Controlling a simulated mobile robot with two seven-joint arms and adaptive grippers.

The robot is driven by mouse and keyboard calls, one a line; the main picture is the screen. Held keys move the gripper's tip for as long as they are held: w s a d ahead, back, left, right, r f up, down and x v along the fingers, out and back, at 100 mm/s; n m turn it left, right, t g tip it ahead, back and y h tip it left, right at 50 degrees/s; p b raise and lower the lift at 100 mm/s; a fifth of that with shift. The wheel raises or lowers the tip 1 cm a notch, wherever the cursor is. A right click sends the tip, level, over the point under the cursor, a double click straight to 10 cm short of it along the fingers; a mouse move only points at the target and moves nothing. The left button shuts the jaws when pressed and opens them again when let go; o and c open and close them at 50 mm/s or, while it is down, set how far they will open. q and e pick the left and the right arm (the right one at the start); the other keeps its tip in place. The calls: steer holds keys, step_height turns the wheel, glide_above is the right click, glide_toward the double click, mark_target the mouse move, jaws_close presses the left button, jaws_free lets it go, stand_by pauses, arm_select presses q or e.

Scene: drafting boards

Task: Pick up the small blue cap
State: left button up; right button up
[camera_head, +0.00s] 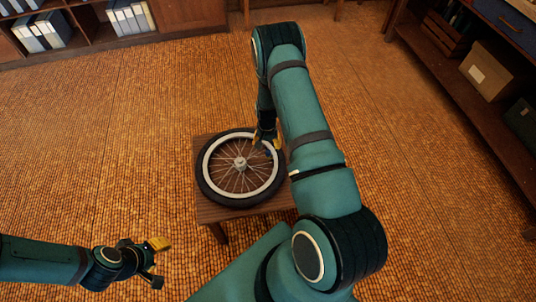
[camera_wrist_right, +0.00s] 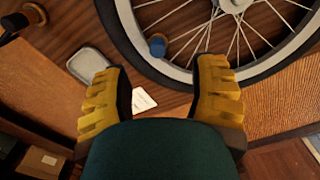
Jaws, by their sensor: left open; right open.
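The small blue cap (camera_wrist_right: 157,46) shows in the right wrist view at the inner edge of the wheel's pale rim; I cannot tell whether it is fixed to it. The spoked wheel (camera_head: 207,166) lies flat on a small wooden table (camera_head: 212,213) in the head view. My right gripper (camera_wrist_right: 164,76) is open and empty, with the cap ahead of and between its yellow fingertips in the picture, apart from them. In the head view the right gripper (camera_head: 264,138) is over the wheel's right side. My left gripper (camera_head: 158,262) is open and empty at lower left, away from the table.
A grey shallow dish (camera_wrist_right: 92,62), a white card (camera_wrist_right: 144,99) and a round dark item (camera_wrist_right: 34,14) lie near the wheel. Shelves with binders (camera_head: 50,30) stand at the back; a shelf with a cardboard box (camera_head: 490,72) stands at right. The floor between is clear.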

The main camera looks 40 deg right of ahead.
mark_target(268, 151)
steer(key=shift+d+f+b, duration=0.2)
steer(key=shift+f+b, duration=0.75)
steer(key=shift+f, duration=2.55)
steer(key=c, duration=0.9)
